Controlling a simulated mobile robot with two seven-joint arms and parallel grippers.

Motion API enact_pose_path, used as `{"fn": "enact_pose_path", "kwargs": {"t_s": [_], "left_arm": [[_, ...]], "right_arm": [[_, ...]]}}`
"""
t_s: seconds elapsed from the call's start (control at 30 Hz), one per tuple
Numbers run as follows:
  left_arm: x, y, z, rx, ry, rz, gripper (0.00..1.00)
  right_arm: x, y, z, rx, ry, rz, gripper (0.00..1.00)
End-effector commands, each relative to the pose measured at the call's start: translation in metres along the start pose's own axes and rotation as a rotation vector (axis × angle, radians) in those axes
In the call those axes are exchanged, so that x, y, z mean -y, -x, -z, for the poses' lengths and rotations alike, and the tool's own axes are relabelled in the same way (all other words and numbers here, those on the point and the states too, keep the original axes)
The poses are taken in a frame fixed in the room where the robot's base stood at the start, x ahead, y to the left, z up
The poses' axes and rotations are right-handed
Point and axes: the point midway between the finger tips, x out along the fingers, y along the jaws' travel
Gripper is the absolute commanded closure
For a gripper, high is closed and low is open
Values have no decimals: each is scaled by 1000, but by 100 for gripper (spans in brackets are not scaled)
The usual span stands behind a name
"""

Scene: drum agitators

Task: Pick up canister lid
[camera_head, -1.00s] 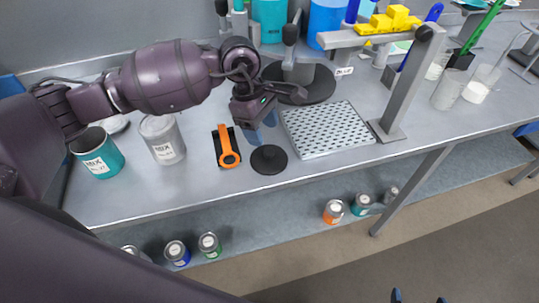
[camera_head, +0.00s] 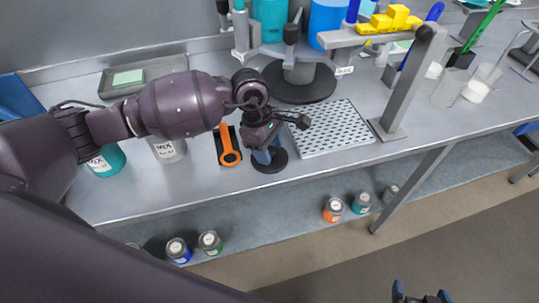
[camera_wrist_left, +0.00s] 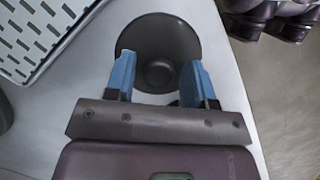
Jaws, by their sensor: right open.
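The canister lid is a dark round disc (camera_head: 281,161) lying on the grey bench, partly hidden by my left gripper (camera_head: 266,156). In the left wrist view the lid (camera_wrist_left: 160,35) shows just beyond the blue fingertips, with a round raised or hollow centre between them. My left gripper (camera_wrist_left: 158,70) is open, pointing down at the lid, one finger on each side of its centre. I cannot tell whether the fingers touch it. My right gripper (camera_head: 421,295) shows only its fingertips at the bottom edge, open, away from the bench.
An orange-handled tool (camera_head: 229,157) lies just left of the lid. A perforated white tray (camera_head: 329,128) is to the right. A grey canister (camera_head: 170,150) and a teal canister (camera_head: 108,161) stand left, partly behind my arm. A round-based stand (camera_head: 300,85) is behind.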

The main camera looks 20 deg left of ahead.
Motion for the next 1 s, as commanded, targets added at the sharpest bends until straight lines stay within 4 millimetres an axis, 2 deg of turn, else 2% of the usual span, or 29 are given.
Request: {"fn": "enact_pose_path", "kwargs": {"t_s": [0.03,0.27,0.53,0.67,0.87,1.0], "left_arm": [[0,0,0,0,0,0,58],[0,0,0,0,0,0,94],[0,2,0,0,0,-1,95],[-1,12,-3,0,-1,-3,95],[-1,48,-13,-2,-3,-5,95],[-1,84,-23,-2,-4,-6,95]], "right_arm": [[0,1,-2,4,-1,-1,1],[0,3,-8,16,-2,-2,1],[0,2,-6,12,-1,-1,1],[0,0,-3,5,0,0,1],[0,-2,3,-6,0,1,1],[1,-2,4,-8,-1,1,1]]}}
